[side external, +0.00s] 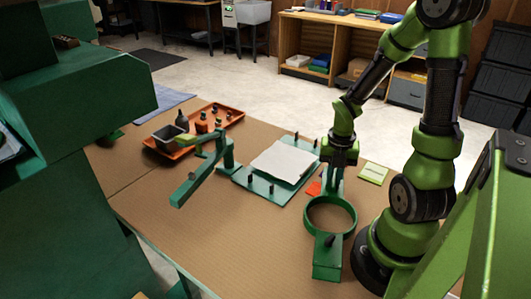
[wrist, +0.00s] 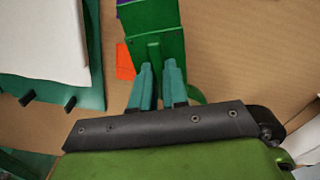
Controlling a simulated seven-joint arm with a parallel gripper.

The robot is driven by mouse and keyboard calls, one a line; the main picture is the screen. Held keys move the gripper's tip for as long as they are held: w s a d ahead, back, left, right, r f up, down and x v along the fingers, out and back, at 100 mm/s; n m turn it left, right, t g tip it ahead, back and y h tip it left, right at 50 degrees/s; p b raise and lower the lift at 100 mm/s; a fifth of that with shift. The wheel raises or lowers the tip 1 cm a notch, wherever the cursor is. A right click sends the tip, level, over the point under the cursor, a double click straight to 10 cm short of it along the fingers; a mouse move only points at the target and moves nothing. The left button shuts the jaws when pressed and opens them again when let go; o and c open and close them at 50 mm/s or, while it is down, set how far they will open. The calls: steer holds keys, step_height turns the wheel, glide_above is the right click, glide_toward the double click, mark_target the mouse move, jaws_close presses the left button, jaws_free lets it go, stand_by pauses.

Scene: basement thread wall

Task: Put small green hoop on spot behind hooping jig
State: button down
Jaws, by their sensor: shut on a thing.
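My gripper (side external: 332,184) is low over the right part of the table, fingers pointing down. In the wrist view its two teal fingers (wrist: 158,86) are shut on a narrow tab of a green piece (wrist: 155,42), which I take to be the small green hoop. Its far part is cut off by the frame, and a curved green edge (wrist: 197,95) shows beside the fingers. In the side view a green ring (side external: 352,216) with a block (side external: 327,268) and dark knob lies just in front of the gripper. I cannot tell whether ring and held piece join.
A green plate (side external: 240,179) with dark pegs and white cloth (side external: 283,162) lies left of the gripper, perhaps the hooping jig. An orange square (side external: 313,188) is close by, a yellow-green square (side external: 374,173) to the right. An orange tray (side external: 232,112) and green arm-shaped stand (side external: 198,178) stand farther left.

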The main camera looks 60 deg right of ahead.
steer(key=c, duration=1.1)
jaws_free()
steer(key=shift+f, duration=0.15)
step_height(320, 180, up, 12)
steer(key=w+a+r+m+t, duration=0.1)
steer(key=a+r+m+t, duration=0.1)
steer(key=a+m, duration=0.3)
steer(key=w+a+r+m+t+y, duration=0.1)
steer(key=a+r+m, duration=0.3)
steer(key=m, duration=0.7)
steer(key=w+a+r+m+t, duration=0.1)
steer(key=a+r+m+t, duration=0.2)
steer(key=a+m, duration=0.4)
steer(key=shift+a+m+t+y, duration=0.1)
steer(key=shift+m+t+y, duration=0.25)
steer(key=shift+m, duration=0.45)
steer(key=shift+a+r+m+t, duration=0.25)
steer(key=shift+a+m, duration=0.3)
steer(key=shift+m, duration=0.45)
steer(key=shift+c, duration=0.6)
